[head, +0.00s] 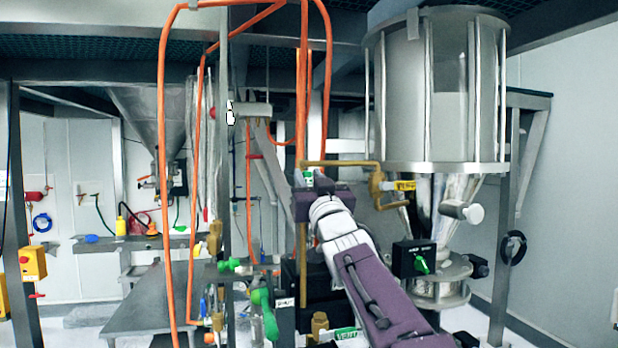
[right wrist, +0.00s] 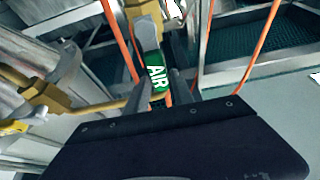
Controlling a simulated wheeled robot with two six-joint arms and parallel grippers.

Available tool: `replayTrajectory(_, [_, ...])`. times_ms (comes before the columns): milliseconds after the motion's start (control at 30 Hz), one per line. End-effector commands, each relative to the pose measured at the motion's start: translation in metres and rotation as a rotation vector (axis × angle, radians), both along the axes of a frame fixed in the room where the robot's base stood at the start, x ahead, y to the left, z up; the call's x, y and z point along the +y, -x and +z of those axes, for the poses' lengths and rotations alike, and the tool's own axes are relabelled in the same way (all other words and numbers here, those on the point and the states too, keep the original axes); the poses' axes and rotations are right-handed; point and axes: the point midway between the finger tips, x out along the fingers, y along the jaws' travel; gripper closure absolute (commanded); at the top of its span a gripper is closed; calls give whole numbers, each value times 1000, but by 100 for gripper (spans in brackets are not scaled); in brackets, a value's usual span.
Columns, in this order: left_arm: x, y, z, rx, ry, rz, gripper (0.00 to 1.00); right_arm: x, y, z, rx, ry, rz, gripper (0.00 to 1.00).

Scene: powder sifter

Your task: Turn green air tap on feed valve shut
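The air tap shows in the right wrist view as a pale handle with a green "AIR" label (right wrist: 157,76). In the head view a small bit of green (head: 308,177) shows just above my right gripper, which hides most of the tap. My right gripper (head: 322,182) is raised at the brass pipework left of the hopper. In the right wrist view its two grey fingers (right wrist: 162,92) stand on either side of the label. A narrow gap seems to show on the label's right side, and firm contact cannot be seen. My left gripper is out of view.
A brass pipe (head: 340,163) runs close behind my right gripper to a yellow-tagged valve (head: 378,184). The steel hopper (head: 440,95) stands right, with a black box with a green knob (head: 421,264) below. Orange hoses (head: 162,130) hang left. Green-handled taps (head: 265,312) sit lower left.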

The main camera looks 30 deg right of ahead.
Motion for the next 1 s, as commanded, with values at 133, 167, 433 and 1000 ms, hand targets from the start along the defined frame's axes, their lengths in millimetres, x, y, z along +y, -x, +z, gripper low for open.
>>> replayTrajectory(133, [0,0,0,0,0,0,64,0,0,-1,1,0,0,100])
replayTrajectory(167, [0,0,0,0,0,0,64,0,0,-1,1,0,0,100])
replayTrajectory(433, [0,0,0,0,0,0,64,0,-1,-1,3,-1,0,100])
replayTrajectory(1000, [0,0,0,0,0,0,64,-1,-2,-2,6,-2,-1,100])
